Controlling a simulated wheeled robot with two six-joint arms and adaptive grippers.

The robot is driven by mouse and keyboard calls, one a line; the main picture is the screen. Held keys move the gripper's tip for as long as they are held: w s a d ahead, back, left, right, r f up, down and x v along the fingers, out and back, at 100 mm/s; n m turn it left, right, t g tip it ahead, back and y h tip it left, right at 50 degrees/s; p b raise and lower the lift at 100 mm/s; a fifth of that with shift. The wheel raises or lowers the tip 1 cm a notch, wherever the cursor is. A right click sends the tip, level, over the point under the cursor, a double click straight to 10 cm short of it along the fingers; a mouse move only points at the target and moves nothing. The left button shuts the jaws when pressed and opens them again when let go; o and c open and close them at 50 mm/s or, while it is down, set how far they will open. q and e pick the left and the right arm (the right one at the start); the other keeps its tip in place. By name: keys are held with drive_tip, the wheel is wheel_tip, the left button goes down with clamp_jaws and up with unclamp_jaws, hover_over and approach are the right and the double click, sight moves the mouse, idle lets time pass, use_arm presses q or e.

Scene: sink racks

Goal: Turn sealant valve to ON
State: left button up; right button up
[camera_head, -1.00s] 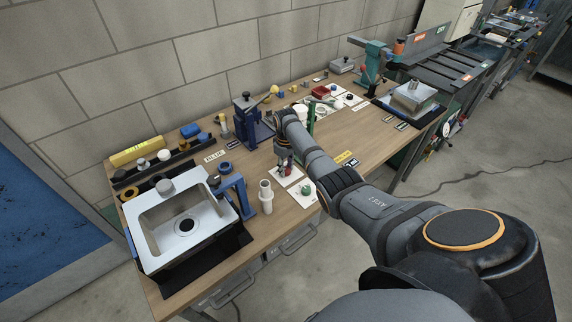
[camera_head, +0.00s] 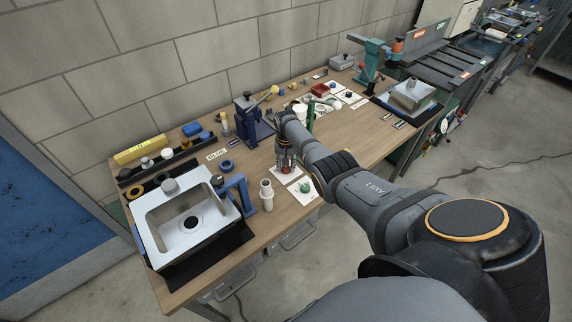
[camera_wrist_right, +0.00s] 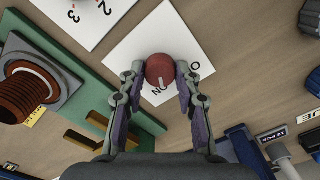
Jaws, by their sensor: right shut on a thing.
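A round red knob (camera_wrist_right: 160,68) with a short white mark stands on a white card (camera_wrist_right: 127,47) in the right wrist view. I take it to be the sealant valve. Its mark points down in that view, near the letters ON; another letter O shows to the right, the rest hidden by a finger. My right gripper (camera_wrist_right: 161,75) is shut on the red knob, a finger on each side. In the head view the right gripper (camera_head: 287,163) points down at the red knob (camera_head: 286,170), mostly hidden by the fingers. My left gripper is not in view.
A green knob (camera_head: 305,187) on its own card sits close by. A white pipe fitting (camera_head: 266,195) and the blue clamp (camera_head: 236,192) on the sink (camera_head: 150,232) stand to the left. A blue press (camera_head: 250,120) stands behind. A green frame (camera_wrist_right: 62,110) is near the right gripper.

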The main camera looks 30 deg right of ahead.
sight(286, 167)
drive_tip(key=shift+m, duration=1)
drive_tip(key=o, duration=1.2)
drive_tip(key=shift+c, duration=0.2)
drive_tip(key=shift+r, duration=0.25)
wheel_tip(286, 167, up, 12)
drive_tip(key=shift+f, duration=0.2)
